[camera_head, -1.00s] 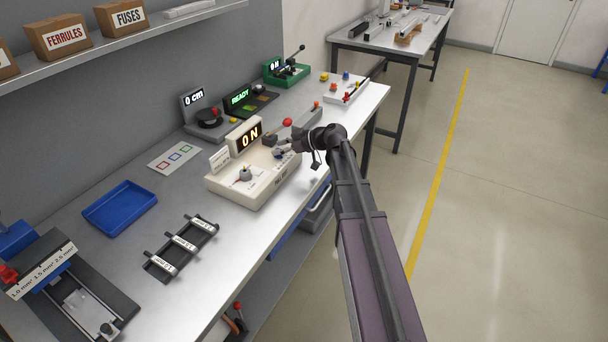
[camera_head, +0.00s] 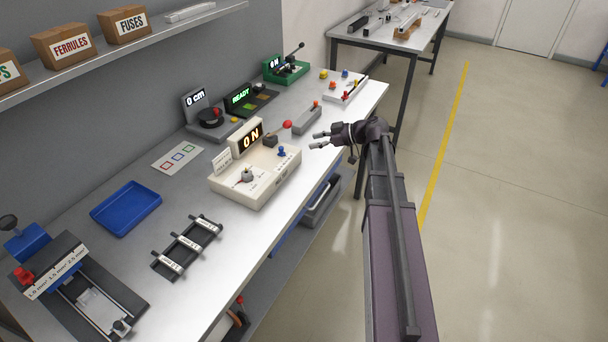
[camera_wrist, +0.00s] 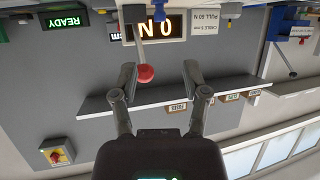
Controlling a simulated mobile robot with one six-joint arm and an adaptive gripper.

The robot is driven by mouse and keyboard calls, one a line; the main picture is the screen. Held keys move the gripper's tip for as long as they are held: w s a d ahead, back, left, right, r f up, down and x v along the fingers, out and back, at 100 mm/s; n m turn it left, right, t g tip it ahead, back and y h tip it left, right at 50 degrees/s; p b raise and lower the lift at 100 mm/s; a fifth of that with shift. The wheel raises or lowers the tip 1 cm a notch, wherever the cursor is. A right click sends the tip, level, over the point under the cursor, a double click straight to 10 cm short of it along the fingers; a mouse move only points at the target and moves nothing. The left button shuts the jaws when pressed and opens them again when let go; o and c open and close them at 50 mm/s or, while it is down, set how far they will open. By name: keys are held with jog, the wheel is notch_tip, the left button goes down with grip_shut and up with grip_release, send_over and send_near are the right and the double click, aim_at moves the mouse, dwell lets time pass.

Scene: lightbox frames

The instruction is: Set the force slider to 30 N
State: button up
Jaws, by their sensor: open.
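The cream force tester (camera_head: 262,187) stands on the bench, and its display (camera_head: 246,138) reads "0 N". It has a grey knob (camera_head: 247,174) on its top and a blue knob (camera_head: 282,151) at its right end. I cannot tell which one is the force slider. In the upside-down wrist view, the "0 N" display (camera_wrist: 160,27) and red ball (camera_wrist: 145,73) show between my fingers (camera_wrist: 159,78).
A grey block (camera_head: 307,120) lies behind my gripper. A READY panel (camera_head: 240,96), a "0 cm" device (camera_head: 205,118) and a blue tray (camera_head: 126,207) stand left of it. The bench's front edge is close to my arm. The floor at right is clear.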

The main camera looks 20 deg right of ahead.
jog(key=s+a+r+m+g+h+p, duration=0.2)
jog(key=s+a+m+h+p, duration=0.3)
jog(key=s+p, duration=0.3)
jog(key=s+a+r+m+g+h+p, duration=0.3)
jog(key=s+a+m+g+h+p, duration=0.1)
jog(key=s, duration=0.8)
jog(key=shift+s+a+m+g+h+p, duration=0.2)
jog(key=shift+a+m+g+h+p, duration=0.25)
jog(key=shift+m+h+p, duration=1.35)
jog(key=shift+n+y+p, duration=0.3)
jog(key=shift+y, duration=0.1)
